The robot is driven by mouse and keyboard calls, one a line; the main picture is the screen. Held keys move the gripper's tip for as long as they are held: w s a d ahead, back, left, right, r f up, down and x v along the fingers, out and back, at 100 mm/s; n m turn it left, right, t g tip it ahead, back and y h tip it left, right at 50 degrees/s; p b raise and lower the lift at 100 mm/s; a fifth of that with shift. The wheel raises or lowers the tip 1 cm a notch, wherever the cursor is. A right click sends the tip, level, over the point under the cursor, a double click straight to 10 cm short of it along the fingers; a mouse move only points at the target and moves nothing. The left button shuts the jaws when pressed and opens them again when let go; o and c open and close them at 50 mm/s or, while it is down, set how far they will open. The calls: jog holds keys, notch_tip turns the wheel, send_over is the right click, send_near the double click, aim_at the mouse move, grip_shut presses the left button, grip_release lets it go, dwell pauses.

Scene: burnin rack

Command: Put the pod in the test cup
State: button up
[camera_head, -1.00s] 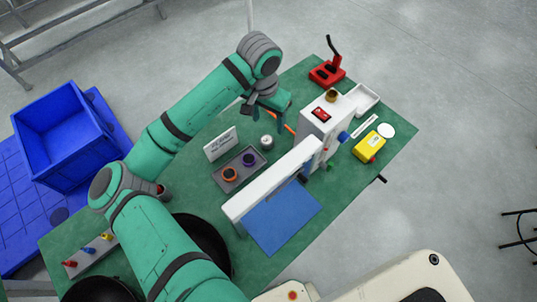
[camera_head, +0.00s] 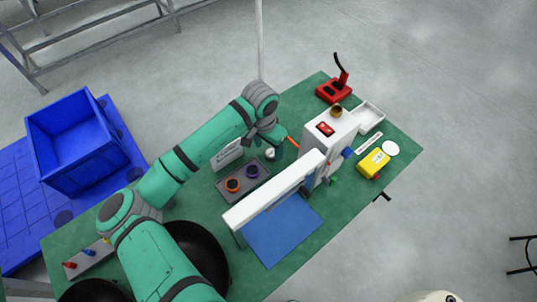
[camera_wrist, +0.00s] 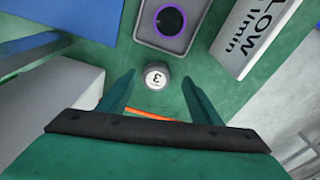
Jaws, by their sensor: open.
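A small grey cylinder with a white top marked 3, which looks like the pod (camera_wrist: 156,75), stands upright on the green table. It also shows in the head view (camera_head: 270,154), just below my gripper (camera_head: 273,142). In the wrist view my gripper (camera_wrist: 159,82) is open and empty, with the cylinder between and slightly beyond its fingertips. A grey tray (camera_head: 228,198) beside it holds an orange-ringed cup (camera_head: 233,185) and a purple-ringed cup (camera_head: 252,172). A brass cup (camera_head: 336,110) sits on top of the white machine. I cannot tell which is the test cup.
The white machine (camera_head: 312,148) stands close on the right, with a white beam (camera_head: 270,190) over a blue mat (camera_head: 285,232). A white sign (camera_wrist: 262,30) stands behind the tray. A yellow box (camera_head: 373,163) and a red stand (camera_head: 333,92) lie farther right.

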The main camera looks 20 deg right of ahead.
jog(key=shift+s+d+f, duration=0.2)
jog(key=shift+d+f, duration=0.45)
jog(key=shift+f, duration=0.3)
jog(key=shift+a, duration=0.1)
jog(key=shift+w+a, duration=0.1)
jog(key=c, duration=1.2)
jog(key=shift+r, duration=0.1)
